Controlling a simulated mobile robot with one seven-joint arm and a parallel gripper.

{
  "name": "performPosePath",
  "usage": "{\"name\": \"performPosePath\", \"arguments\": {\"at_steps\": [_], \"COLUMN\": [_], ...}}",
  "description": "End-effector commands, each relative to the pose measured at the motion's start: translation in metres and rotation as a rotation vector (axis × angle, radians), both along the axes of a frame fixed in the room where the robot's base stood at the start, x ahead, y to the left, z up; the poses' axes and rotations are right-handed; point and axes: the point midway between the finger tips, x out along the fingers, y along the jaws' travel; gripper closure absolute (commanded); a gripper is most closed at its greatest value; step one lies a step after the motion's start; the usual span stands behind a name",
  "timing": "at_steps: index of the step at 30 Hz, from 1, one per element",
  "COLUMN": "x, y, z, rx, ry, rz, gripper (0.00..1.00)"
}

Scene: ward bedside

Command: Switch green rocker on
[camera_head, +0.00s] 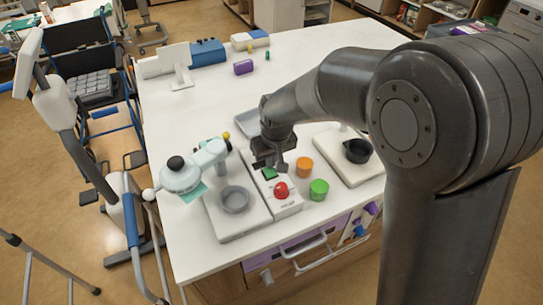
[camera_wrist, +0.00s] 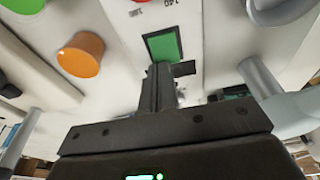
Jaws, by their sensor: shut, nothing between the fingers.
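The green rocker (camera_head: 269,173) sits on a white control box (camera_head: 290,205) on the table, behind a red knob (camera_head: 281,190). In the wrist view the green rocker (camera_wrist: 164,45) is a green square in a dark frame, just beyond my fingertips. My gripper (camera_head: 275,163) is shut and empty, pointing down right at the rocker's back edge. In the wrist view my gripper (camera_wrist: 160,72) has its fingers together, close to the rocker's near edge. I cannot tell whether they touch it. The rocker's tilt is too small to read.
A black bowl (camera_head: 357,151) sits on a white base further right. The table's back middle is mostly clear.

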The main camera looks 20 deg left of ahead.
Motion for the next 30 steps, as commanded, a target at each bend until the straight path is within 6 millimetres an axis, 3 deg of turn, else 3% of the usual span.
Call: {"name": "performPosePath", "arguments": {"at_steps": [19,30], "x": [0.001,-0.009], "y": [0.002,-0.008], "z": [-0.007,-0.004], "rx": [-0.051,-0.052], "ry": [0.052,0.053], "rz": [0.001,0.0], "gripper": [1.0,1.0]}}
